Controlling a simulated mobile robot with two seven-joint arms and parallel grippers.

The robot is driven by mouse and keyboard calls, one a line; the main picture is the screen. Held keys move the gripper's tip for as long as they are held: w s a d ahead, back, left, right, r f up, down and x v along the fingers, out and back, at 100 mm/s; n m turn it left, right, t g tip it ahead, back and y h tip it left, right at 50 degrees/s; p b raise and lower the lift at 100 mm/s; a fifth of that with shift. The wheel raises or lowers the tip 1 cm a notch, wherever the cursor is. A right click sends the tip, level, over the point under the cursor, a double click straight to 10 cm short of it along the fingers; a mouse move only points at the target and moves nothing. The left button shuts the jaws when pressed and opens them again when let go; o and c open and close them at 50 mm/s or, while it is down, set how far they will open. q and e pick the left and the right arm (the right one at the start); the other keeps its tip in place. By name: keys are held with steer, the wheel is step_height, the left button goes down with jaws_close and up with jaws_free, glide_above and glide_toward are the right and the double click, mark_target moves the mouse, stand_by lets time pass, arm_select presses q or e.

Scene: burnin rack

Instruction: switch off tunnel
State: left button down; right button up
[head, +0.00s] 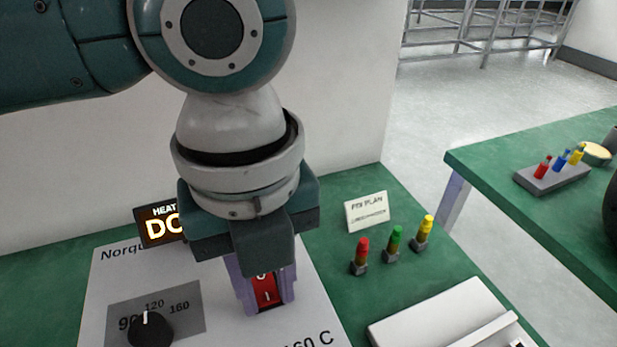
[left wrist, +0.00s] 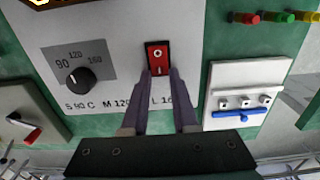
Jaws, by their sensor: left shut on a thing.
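A red rocker switch (head: 265,291) with a ring mark and a bar mark sits on a pale panel (head: 100,282) lettered "Norqu...". In the left wrist view the switch (left wrist: 158,55) shows in its dark frame. My left gripper (head: 268,302) points down at it, with one purple finger on each side, shut on the switch. In the left wrist view the fingertips (left wrist: 160,75) are at the switch's lower part. Which half is pressed in, I cannot tell. A lit sign (head: 160,224) reading "HEAT" and "DO" is partly hidden behind my gripper.
A black dial (head: 151,329) with a 90-120-160 scale is left of the switch. Red (head: 361,252), green (head: 393,240) and yellow (head: 423,230) posts stand to the right near a card (head: 367,211). A white unit (head: 435,325) lies front right. Another green table (head: 540,145) is beyond a gap.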

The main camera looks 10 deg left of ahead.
arm_select(q)
steer(key=shift+w+a+r+g+h+p, duration=0.2)
steer(key=shift+g+h+p, duration=0.15)
steer(key=shift+g, duration=0.25)
steer(key=shift+w+g+h, duration=0.1)
steer(key=shift+g+h, duration=0.25)
steer(key=shift+g, duration=0.15)
steer(key=c, duration=0.7)
jaws_free()
